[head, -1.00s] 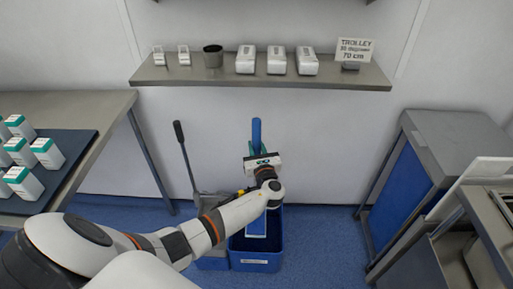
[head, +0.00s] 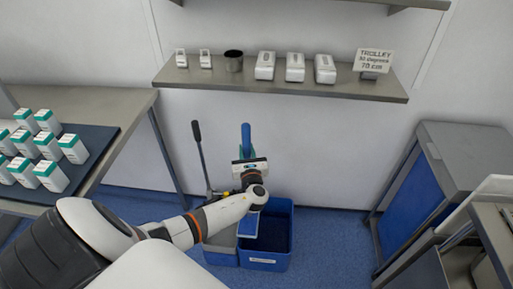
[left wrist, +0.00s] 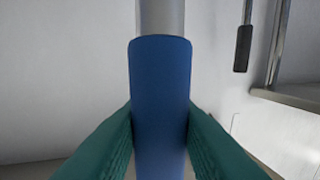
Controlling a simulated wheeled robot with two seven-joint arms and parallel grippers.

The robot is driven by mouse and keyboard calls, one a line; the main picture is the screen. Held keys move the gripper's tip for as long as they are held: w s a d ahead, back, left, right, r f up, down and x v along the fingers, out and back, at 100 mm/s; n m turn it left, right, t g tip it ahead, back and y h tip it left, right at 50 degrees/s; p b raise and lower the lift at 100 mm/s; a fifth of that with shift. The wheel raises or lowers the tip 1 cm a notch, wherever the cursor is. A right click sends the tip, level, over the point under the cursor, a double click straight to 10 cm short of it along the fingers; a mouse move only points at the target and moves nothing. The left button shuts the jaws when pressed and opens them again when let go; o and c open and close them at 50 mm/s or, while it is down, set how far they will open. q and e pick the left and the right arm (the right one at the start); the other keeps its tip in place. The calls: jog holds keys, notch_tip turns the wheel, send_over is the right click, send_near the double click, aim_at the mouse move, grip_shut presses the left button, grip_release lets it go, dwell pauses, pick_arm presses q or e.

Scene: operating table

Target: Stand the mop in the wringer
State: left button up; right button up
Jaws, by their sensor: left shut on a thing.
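The mop has a blue handle grip (head: 246,135), which also fills the middle of the left wrist view (left wrist: 160,85). My left gripper (head: 247,156) is shut around this grip with its teal fingers (left wrist: 160,125). The mop hangs about upright, its flat blue-and-white head (head: 249,224) low at the bucket. The blue bucket (head: 265,262) stands on the floor. The grey wringer (head: 222,238) is at its left part, with a black-gripped lever (head: 196,131) rising from it. My forearm partly hides the wringer, so I cannot tell whether the head touches it. My right gripper is not in view.
A wall shelf (head: 210,83) with white packs, a cup and a trolley sign is behind. A table (head: 140,103) with white-and-teal boxes is at left. A grey-and-blue cabinet (head: 465,150) stands at right. Floor between bucket and cabinet is clear.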

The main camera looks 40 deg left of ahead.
pick_arm(q)
jog(key=s+a+p, duration=0.2)
jog(key=s+a, duration=0.5)
jog(key=a, duration=0.3)
jog(key=shift+s, duration=0.4)
notch_tip(320, 180, down, 10)
jog(key=b, duration=0.9)
dwell(0.3)
jog(key=shift+a+f, duration=0.1)
dwell(0.4)
